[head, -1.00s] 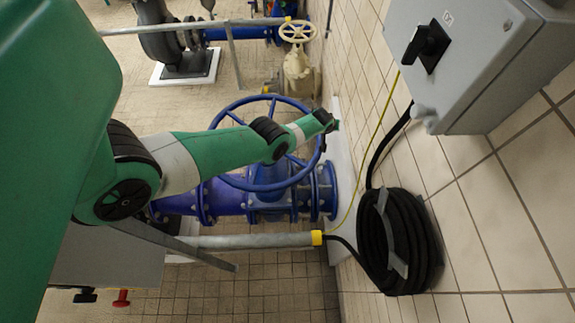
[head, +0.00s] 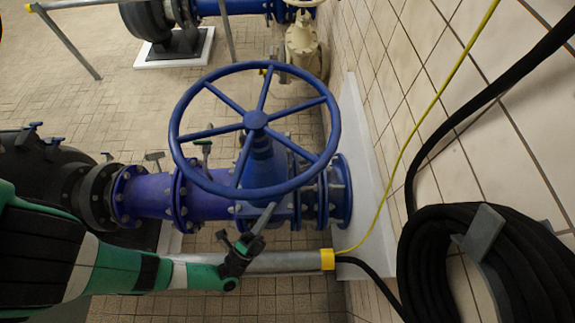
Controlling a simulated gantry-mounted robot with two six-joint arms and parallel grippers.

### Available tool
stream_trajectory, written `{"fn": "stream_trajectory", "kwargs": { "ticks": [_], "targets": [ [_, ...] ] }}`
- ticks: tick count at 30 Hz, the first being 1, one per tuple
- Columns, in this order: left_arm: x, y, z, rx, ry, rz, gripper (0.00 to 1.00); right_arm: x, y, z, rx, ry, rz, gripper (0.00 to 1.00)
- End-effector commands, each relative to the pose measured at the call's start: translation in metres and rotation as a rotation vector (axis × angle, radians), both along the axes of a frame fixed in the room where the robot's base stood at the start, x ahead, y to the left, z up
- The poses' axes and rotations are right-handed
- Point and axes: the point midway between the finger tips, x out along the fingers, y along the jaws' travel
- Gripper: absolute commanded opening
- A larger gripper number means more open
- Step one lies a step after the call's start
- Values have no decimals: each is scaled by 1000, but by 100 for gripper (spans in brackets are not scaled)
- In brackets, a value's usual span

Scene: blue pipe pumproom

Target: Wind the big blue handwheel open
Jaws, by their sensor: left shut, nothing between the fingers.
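The big blue handwheel (head: 255,120) is in the middle of the head view, with several spokes running from the hub to a round rim. It sits on a blue gate valve (head: 265,170) in the pipe line, beside the tiled wall. My left gripper (head: 266,214) is below the lower rim of the wheel in the picture. Its fingers are shut and empty and point up and to the right. They appear close to the rim, but whether they touch it cannot be told. My right gripper is not in view.
A grey pipe with a yellow end (head: 328,259) runs just behind my left gripper. A coiled black hose (head: 440,270) hangs on the wall at the right. A yellow cable (head: 420,135) runs down the wall. A cream valve (head: 302,42) stands beyond the wheel.

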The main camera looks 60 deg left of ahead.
Motion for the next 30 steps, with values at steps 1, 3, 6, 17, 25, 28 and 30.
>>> {"fn": "stream_trajectory", "kwargs": {
  "ticks": [1, 3, 6, 17, 25, 28, 30],
  "targets": [
    [0, 0, 2, 3, -1, 2, 0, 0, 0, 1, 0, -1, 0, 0],
    [1, 1, 3, 1, -1, 3, 0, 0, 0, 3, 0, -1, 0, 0],
    [6, 3, 6, 1, -2, 4, 0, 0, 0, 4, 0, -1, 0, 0],
    [61, 27, 36, 0, -4, 7, 0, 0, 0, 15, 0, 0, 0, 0],
    [103, 44, 58, 1, -2, 2, 0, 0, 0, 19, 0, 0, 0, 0],
    [112, 47, 61, 1, -1, 0, 0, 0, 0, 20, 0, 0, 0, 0],
    [115, 49, 63, 2, 0, 0, 0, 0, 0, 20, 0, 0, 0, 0]
  ]
}}
